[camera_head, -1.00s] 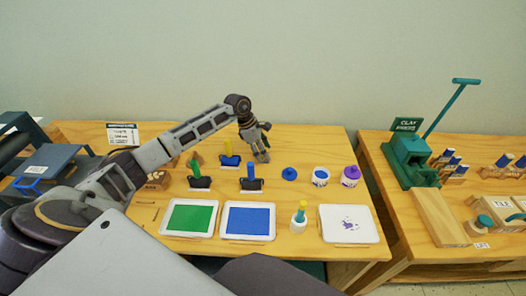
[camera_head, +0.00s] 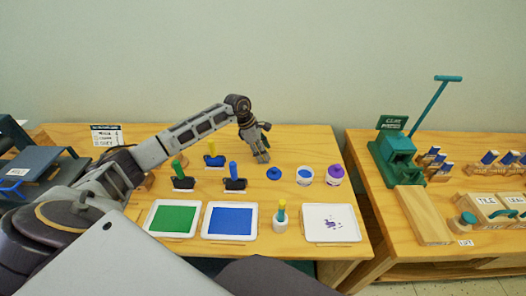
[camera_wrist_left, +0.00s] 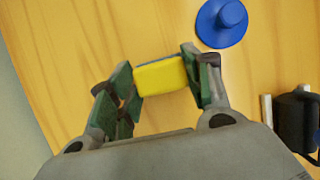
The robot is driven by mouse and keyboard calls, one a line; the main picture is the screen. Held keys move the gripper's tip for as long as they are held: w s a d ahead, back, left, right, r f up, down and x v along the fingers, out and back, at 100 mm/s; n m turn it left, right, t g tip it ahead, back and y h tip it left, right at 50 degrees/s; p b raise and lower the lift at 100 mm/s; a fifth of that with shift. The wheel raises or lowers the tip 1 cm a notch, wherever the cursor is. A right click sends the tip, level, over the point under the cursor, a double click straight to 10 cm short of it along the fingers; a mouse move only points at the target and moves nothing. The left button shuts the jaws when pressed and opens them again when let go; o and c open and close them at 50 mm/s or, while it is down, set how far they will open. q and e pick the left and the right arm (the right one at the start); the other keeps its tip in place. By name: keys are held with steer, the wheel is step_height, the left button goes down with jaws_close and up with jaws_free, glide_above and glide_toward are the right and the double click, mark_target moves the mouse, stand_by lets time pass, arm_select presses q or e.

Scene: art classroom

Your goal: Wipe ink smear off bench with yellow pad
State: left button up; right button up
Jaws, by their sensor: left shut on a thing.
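My left gripper (camera_head: 262,156) hangs above the back middle of the wooden bench (camera_head: 312,146). In the left wrist view the gripper (camera_wrist_left: 160,78) is shut on the yellow pad (camera_wrist_left: 162,77), which has a thin dark bluish edge and sits between the green finger pads. The pad cannot be made out in the head view. Purple ink blotches (camera_head: 332,223) show on a white tray (camera_head: 350,235) at the bench's front right. I cannot make out a smear on the bare wood. My right gripper is not in view.
A blue lid (camera_head: 274,173), a blue ink jar (camera_head: 304,176) and a purple jar (camera_head: 335,175) stand right of the gripper. Green (camera_head: 174,218) and blue (camera_head: 230,221) trays and a yellow-topped bottle (camera_head: 281,216) line the front. Handled tools (camera_head: 235,180) stand behind them.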

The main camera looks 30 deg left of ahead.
arm_select(q)
steer(key=v, duration=0.2)
steer(key=shift+d+r+p, duration=0.1)
steer(key=shift+r+p, duration=0.25)
steer(key=shift+r, duration=0.2)
steer(key=shift+w+r+p, duration=0.1)
steer(key=shift+r+p, duration=0.35)
steer(key=shift+r, duration=0.25)
steer(key=shift+r+p, duration=0.35)
steer(key=shift+r, duration=0.4)
steer(key=shift+r+p, duration=0.35)
steer(key=shift+r, duration=0.6)
steer(key=shift+d+r, duration=0.1)
steer(key=shift+r, duration=0.05)
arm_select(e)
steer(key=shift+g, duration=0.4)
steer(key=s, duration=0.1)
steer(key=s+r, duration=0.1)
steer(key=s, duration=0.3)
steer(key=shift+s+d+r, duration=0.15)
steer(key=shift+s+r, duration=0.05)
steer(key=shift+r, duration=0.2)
